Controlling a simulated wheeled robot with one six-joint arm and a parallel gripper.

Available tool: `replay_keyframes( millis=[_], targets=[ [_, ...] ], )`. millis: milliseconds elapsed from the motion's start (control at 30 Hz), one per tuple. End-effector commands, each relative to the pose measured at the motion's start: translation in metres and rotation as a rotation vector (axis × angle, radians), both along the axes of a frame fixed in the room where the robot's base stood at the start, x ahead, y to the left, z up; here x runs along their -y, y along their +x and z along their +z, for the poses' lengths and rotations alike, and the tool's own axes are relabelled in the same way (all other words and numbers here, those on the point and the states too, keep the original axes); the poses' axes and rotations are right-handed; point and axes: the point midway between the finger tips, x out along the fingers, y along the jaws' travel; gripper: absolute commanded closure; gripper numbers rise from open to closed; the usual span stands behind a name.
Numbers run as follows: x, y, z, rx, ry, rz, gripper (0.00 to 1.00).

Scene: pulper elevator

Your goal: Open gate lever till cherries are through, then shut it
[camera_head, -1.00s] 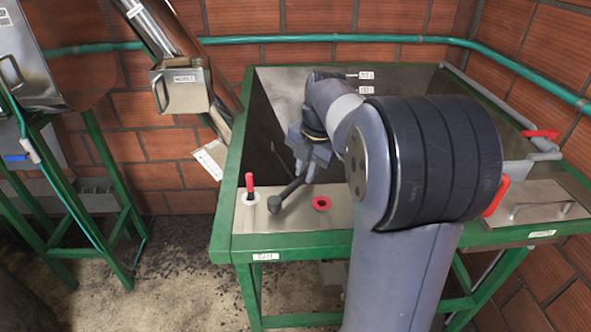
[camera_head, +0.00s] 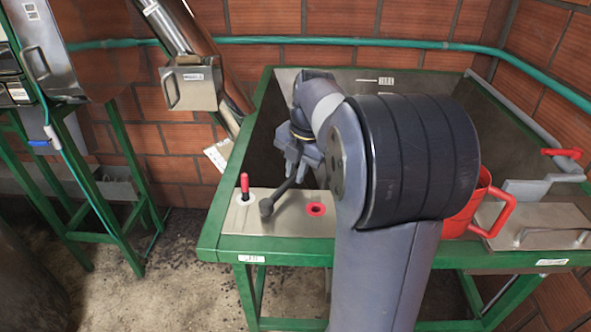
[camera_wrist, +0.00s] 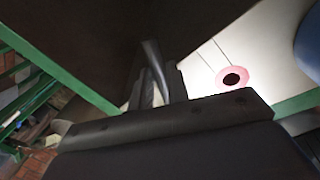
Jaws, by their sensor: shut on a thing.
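The dark gate lever (camera_head: 281,192) stands at the front left of the green-framed steel tank. Its round dark end (camera_head: 267,208) is over the steel front panel, and its rod slants up and right to my gripper. My gripper (camera_head: 297,170) is shut on the rod's upper end. In the wrist view a grey rod (camera_wrist: 155,68) shows beyond the dark gripper body; the contact itself is hard to see. A label (camera_head: 251,258) is on the frame below the lever. No cherries can be made out; my arm hides much of the tank (camera_head: 264,150).
A red-handled switch (camera_head: 245,186) stands just left of the lever. A red ring with a dark hole (camera_head: 316,209) lies to its right. A red jug (camera_head: 466,208) is partly behind my arm. A steel box (camera_head: 190,85) hangs on a slanted chute behind.

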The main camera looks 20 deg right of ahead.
Motion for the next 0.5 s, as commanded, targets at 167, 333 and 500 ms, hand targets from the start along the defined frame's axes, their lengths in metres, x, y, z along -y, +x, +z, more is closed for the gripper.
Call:
replay_keyframes(
  millis=[167,333,500],
  targets=[
    [0.0003,0.0007,0.0008,0.003,-0.001,-0.001,0.75],
    [0.0001,0.0004,0.0005,0.002,-0.001,0.000,0.62],
    [-0.0001,0.0003,0.0002,0.001,0.000,0.000,0.62]
  ],
)
